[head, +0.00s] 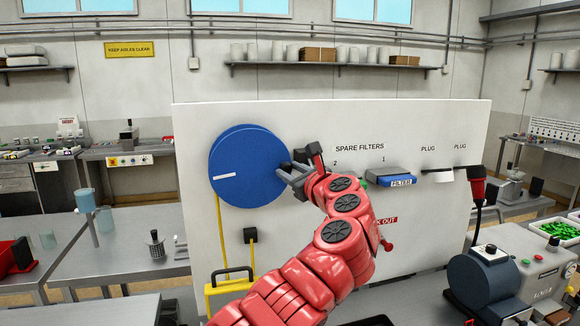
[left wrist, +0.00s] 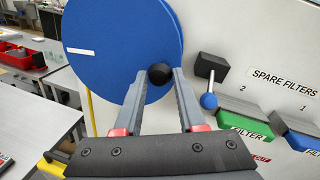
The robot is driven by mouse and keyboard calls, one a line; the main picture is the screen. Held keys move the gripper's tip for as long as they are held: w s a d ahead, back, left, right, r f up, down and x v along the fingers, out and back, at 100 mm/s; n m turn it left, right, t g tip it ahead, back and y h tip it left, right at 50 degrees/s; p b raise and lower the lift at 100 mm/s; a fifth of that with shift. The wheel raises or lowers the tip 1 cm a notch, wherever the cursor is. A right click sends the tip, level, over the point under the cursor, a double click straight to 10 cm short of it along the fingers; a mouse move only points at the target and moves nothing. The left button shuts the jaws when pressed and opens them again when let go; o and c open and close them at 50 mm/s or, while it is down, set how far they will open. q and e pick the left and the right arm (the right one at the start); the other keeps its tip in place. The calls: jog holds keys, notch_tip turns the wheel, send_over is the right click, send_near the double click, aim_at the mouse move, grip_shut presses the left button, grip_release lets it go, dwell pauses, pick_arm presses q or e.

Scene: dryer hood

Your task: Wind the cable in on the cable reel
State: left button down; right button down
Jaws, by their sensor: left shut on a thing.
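The cable reel (head: 240,165) is a blue disc with a short white mark, on the upright white panel. It also fills the upper left of the left wrist view (left wrist: 115,40). A yellow cable (head: 220,240) hangs below it. My left gripper (head: 288,170) is at the reel's right edge. In the left wrist view its two grey fingers (left wrist: 160,82) are shut on the reel's round black knob (left wrist: 159,73). The fingers partly cover the knob in the head view. My right gripper is not in view.
Right of the reel are a black block, a blue-ended lever (left wrist: 209,100), a green filter (left wrist: 245,120) and a blue filter (head: 400,181). A yellow frame (head: 230,287) is below the reel. A motor-like machine (head: 485,285) stands at lower right. Side tables hold glassware.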

pick_arm(q)
jog(key=shift+f, duration=0.15)
jog(key=c, duration=0.5)
grip_release()
jog(key=shift+b+v, duration=3.05)
jog(key=shift+v, duration=5.65)
